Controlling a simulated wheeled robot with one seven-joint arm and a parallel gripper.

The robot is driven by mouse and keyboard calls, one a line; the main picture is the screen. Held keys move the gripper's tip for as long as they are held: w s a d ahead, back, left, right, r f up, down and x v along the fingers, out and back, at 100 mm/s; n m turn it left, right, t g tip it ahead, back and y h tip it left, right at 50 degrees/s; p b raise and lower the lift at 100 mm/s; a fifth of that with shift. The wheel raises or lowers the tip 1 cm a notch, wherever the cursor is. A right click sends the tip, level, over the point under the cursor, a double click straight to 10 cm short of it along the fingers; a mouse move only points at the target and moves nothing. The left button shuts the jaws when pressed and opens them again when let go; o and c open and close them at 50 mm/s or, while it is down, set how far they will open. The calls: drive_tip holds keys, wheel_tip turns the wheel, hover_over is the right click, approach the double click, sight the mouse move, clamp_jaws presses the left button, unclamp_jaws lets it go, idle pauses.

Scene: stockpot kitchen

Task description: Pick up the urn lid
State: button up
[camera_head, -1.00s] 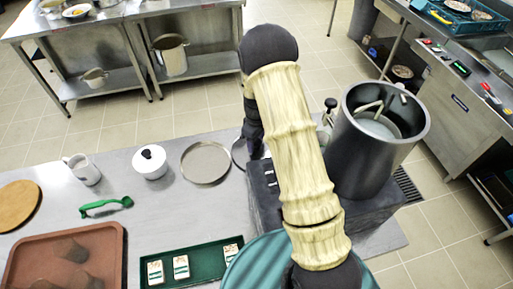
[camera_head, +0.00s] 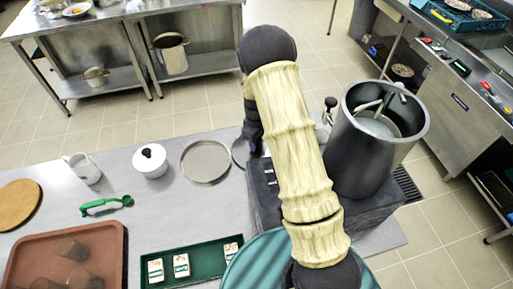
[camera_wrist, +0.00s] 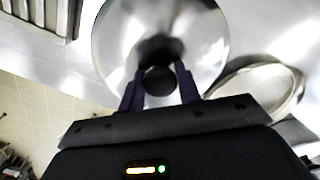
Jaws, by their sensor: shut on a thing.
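The urn lid (camera_wrist: 160,30) is a shiny round metal disc with a black knob (camera_wrist: 159,80) at its middle, seen in the wrist view. My gripper (camera_wrist: 160,84) has its two dark fingers on either side of the knob and is shut on it. The head view hides my gripper and the lid behind my arm. I cannot tell from these frames whether the lid is still resting on something.
A tall grey pot (camera_head: 365,155) stands right of my arm. A round metal tray (camera_head: 205,162), a white lidded pot (camera_head: 151,161), a mug (camera_head: 84,168) and a green-handled tool (camera_head: 106,205) lie left. A brown tray (camera_head: 112,262) and green tray (camera_head: 210,262) are in front.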

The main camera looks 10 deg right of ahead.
drive_tip(key=shift+r, duration=0.1)
wheel_tip(320, 180, up, 10)
drive_tip(key=shift+f+b, duration=0.1)
drive_tip(key=shift+b, duration=0.9)
